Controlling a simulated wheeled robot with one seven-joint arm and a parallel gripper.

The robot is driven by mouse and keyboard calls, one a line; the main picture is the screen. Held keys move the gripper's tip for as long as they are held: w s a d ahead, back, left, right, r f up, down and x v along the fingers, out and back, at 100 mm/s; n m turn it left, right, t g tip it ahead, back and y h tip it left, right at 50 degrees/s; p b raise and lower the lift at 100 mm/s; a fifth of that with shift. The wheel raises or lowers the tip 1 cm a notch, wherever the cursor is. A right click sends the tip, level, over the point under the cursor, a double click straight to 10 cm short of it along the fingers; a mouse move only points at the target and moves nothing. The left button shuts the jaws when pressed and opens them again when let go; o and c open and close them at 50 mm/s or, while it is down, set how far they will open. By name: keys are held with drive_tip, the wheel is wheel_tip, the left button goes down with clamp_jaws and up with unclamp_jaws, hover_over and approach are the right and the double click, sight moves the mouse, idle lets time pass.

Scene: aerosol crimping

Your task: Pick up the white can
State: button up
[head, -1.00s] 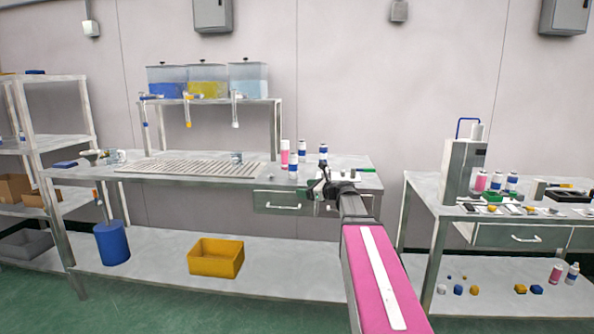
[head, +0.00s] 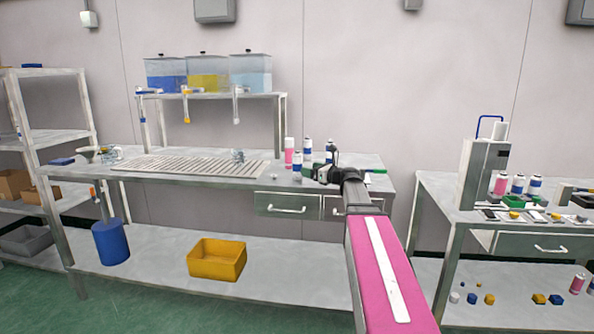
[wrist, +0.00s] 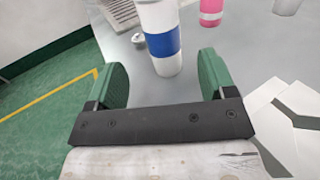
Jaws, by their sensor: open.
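A white can with a blue band (wrist: 162,42) stands upright in the wrist view, between and just beyond my fingertips. In the head view it appears to be the front white can (head: 297,168) on the left bench. My gripper (wrist: 163,62) is open, with one green finger on each side of the can's lower part; I see no clear contact. In the head view my gripper (head: 318,172) is just right of this can, its fingers small and partly unclear. The can's top is cut off in the wrist view.
A pink can (head: 289,152) and further white cans (head: 308,147) (head: 329,147) stand close behind. A slatted grate (head: 190,167) lies to the left. White angular pieces (wrist: 288,112) lie right of my gripper. The bench's front edge is close, with floor beyond.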

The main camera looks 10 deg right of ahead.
sight(295, 165)
drive_tip(key=x, duration=0.9)
drive_tip(key=shift+w, duration=0.2)
drive_tip(key=c, duration=1)
